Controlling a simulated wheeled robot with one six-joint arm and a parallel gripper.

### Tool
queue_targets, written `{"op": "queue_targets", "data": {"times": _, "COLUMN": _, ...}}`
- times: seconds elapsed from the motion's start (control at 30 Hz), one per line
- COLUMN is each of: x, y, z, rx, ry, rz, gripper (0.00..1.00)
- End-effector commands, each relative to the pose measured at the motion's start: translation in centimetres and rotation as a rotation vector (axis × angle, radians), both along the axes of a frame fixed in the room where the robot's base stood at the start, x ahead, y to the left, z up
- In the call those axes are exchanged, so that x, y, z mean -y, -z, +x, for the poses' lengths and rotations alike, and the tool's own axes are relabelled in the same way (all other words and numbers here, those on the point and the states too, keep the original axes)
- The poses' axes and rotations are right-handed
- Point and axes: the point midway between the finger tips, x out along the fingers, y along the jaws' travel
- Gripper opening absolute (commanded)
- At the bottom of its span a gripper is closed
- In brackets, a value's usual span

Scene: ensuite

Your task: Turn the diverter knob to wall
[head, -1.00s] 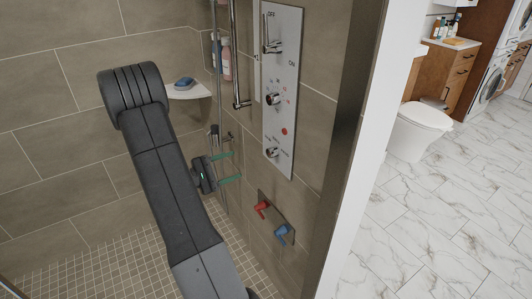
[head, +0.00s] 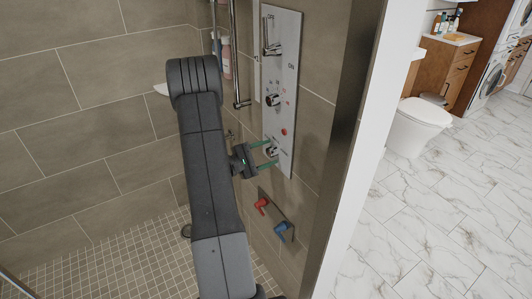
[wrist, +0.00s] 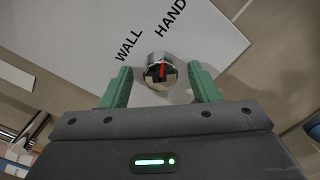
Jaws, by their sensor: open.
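The diverter knob (wrist: 160,75) is a round chrome knob with a red mark, low on the white shower panel (head: 283,70). The words WALL and HAND are printed on the panel beside it in the wrist view. The red mark runs roughly up and down in that view; I cannot tell which word it is set to. My gripper (wrist: 161,84) is open, with one green finger on each side of the knob and a visible gap to each. In the head view my gripper (head: 267,156) reaches the panel's lower end, and its fingers partly cover the knob.
Above on the panel are a lever handle (head: 270,47) and a middle knob (head: 275,100). Below the panel are a red tap (head: 262,203) and a blue tap (head: 281,230). A vertical rail (head: 235,60) stands left. A wall edge (head: 350,130) is close on the right.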

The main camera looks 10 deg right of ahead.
Motion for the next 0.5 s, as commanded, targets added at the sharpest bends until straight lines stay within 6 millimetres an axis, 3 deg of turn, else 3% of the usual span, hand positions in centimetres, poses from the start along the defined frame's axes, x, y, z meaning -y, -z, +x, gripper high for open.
{"op": "queue_targets", "data": {"times": 0.23, "x": 0.05, "y": 0.02, "z": 0.01, "rx": 0.000, "ry": 0.000, "rz": 0.000, "gripper": 0.55}}
{"op": "queue_targets", "data": {"times": 0.43, "x": 0.03, "y": 0.02, "z": 0.00, "rx": 0.000, "ry": 0.000, "rz": 0.000, "gripper": 0.16}}
{"op": "queue_targets", "data": {"times": 0.5, "x": 0.03, "y": 0.02, "z": 0.00, "rx": 0.000, "ry": 0.000, "rz": 0.000, "gripper": 0.11}}
